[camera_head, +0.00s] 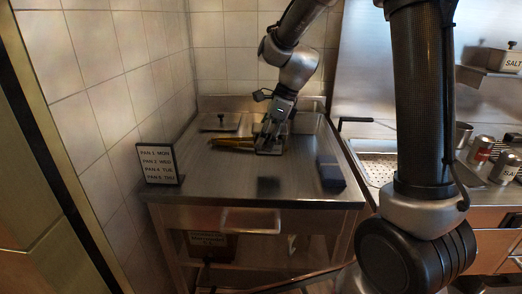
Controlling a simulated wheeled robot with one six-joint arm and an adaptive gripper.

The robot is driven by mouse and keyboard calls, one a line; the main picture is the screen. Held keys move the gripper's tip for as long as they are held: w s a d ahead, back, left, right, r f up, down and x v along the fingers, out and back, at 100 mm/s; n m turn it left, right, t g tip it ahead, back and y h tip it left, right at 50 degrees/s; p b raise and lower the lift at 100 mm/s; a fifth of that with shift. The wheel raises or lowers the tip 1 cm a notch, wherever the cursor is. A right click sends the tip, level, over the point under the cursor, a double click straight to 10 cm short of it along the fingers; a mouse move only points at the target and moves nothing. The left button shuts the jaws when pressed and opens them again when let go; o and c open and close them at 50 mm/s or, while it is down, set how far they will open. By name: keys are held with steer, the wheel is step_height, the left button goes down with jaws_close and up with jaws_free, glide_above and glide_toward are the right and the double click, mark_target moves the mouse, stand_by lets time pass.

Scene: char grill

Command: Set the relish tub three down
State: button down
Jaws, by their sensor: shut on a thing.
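My gripper (271,134) is over the steel counter (225,182), near its back middle. It is shut on a small dark, metallic-looking tub (269,151), which is at or just above the counter top. The fingers hide much of the tub, and I can read no label on it, so I cannot confirm that it is the relish tub. A shallow lidded pan (221,122) sits behind and to the left.
A yellowish long item (233,143) lies left of my gripper. A black sign (159,163) listing pans and days stands at the left edge. A dark blue box (330,172) stands at the right. The front middle of the counter looks clear, with a dark patch or reflection.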

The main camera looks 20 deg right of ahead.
mark_target(265, 152)
steer(key=shift+f, duration=2.45)
steer(key=shift+c, duration=1.8)
jaws_free()
steer(key=shift+f, duration=0.1)
steer(key=v, duration=1.2)
steer(key=shift+s, duration=0.15)
steer(key=s+d+r+n+t+h, duration=0.1)
steer(key=s+d+n, duration=0.4)
steer(key=s+n, duration=0.5)
steer(key=s+d+r+n+t+h, duration=0.2)
steer(key=s+d+n, duration=0.4)
steer(key=s+n, duration=0.5)
steer(key=s+r+h, duration=0.1)
steer(key=s, duration=0.3)
steer(key=shift+d+r+n, duration=0.25)
steer(key=shift+d+n, duration=0.05)
